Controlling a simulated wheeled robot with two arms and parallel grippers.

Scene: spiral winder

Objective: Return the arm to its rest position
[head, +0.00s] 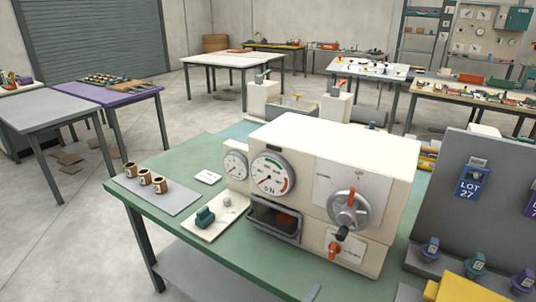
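Neither of my arms nor grippers can be made out in the head view. The cream winder machine (345,140) stands on the green table (150,205). Below the wheel is a small red-orange lever (333,250). A dark open tray (274,219) sits low on the machine's front, with something reddish-brown in it.
Several brown spools (145,176) stand on a grey mat (180,200). A teal block (204,217) is on a cream plate (212,230). A grey panel (500,165) with a blue LOT 27 tag (471,182) stands right. Other tables fill the background; open floor lies left.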

